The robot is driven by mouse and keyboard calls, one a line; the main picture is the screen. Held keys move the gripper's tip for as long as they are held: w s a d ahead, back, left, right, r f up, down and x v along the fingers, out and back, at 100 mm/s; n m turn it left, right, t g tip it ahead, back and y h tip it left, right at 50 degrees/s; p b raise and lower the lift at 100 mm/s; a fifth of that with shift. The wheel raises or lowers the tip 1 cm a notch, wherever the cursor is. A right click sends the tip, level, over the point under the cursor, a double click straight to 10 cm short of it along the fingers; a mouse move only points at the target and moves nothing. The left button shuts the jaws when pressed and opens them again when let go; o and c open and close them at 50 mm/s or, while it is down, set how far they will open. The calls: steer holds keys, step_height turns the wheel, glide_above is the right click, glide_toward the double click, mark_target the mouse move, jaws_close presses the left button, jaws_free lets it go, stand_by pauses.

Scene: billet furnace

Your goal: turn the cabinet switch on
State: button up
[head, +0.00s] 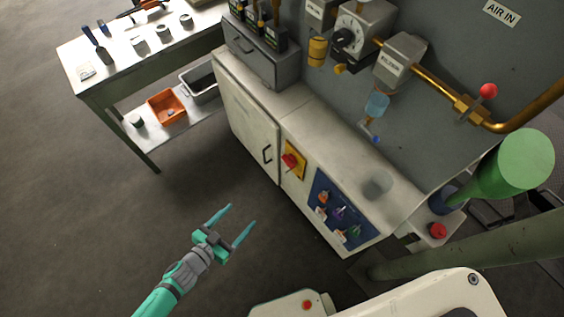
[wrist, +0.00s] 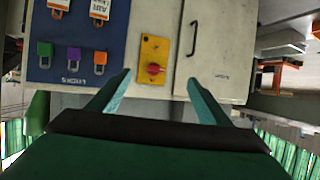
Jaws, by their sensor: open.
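The cabinet switch is a red rotary knob (head: 290,160) on a yellow plate (head: 296,152), on the front of the pale cabinet (head: 250,112). In the wrist view the red knob (wrist: 155,69) sits low on the yellow plate (wrist: 154,48), just above and between my fingertips. My gripper (head: 237,219) is open and empty, with teal fingers pointing toward the cabinet front. It is apart from the switch, below and left of it in the head view. In the wrist view my gripper (wrist: 157,82) frames the switch from below.
A blue lockout board (head: 338,213) with several padlocks is right of the switch. A cabinet door with a dark handle (head: 267,154) is on its left. A workbench (head: 120,60) stands at the upper left. The floor around my gripper is clear.

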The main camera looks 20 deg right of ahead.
steer(key=w+d+m+g+h, duration=0.1)
steer(key=w+d+m+g, duration=0.1)
steer(key=w+d, duration=0.5)
steer(key=m+g+h, duration=0.1)
glide_toward(287, 162)
steer(key=x, duration=0.8)
steer(key=shift+w+d+f, duration=0.1)
steer(key=shift+w+d, duration=0.1)
steer(key=shift+d, duration=0.15)
steer(key=c, duration=1)
steer(key=shift+c, duration=0.2)
